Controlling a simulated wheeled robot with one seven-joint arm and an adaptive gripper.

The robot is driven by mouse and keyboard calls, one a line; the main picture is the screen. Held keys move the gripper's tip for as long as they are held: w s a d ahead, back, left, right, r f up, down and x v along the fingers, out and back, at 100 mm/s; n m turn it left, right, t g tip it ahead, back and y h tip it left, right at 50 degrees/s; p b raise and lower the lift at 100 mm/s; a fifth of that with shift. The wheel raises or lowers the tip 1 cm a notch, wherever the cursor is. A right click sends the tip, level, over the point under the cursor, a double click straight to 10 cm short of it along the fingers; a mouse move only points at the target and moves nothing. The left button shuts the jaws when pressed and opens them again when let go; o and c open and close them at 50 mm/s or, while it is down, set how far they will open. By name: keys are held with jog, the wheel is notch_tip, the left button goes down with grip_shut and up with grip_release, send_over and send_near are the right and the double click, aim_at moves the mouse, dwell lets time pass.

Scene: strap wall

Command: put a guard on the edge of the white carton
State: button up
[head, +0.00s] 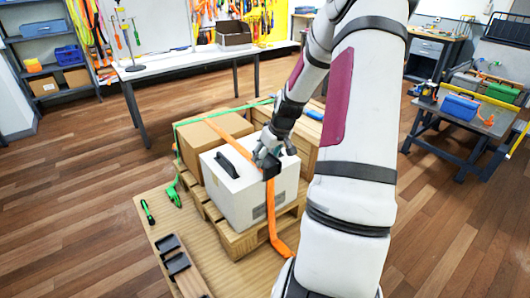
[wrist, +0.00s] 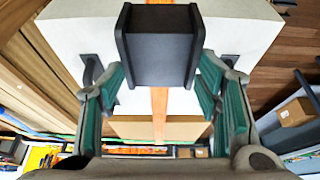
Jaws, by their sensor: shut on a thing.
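The white carton (head: 236,203) stands on a pallet, with a black handle (head: 228,156) on its top. It also fills the upper part of the wrist view (wrist: 80,38). An orange strap (head: 271,208) runs over its top and down its front face; it shows below the guard in the wrist view (wrist: 159,104). My gripper (head: 268,160) is shut on a black corner guard (wrist: 158,48), gripped between the teal finger pads. The guard is at the carton's top front edge, in line with the strap. I cannot tell whether it touches the carton.
Black guards (head: 177,264) lie on the wooden board at the front left, near a green-handled tool (head: 147,211). A brown carton (head: 205,139) and a wooden crate (head: 303,134) stand beside and behind the white carton. A green strap (head: 228,109) runs behind. A side table (head: 465,121) stands right.

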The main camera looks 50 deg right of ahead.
aim_at(267, 162)
jog(key=shift+w+f+b, duration=0.15)
jog(key=shift+f+b, duration=1.25)
jog(key=shift+f, duration=0.55)
jog(key=shift+w+d, duration=0.1)
jog(key=shift+w, duration=0.05)
jog(key=shift+w, duration=0.1)
jog(key=o, duration=1.2)
jog(key=v, duration=1.2)
jog(key=shift+f, duration=0.1)
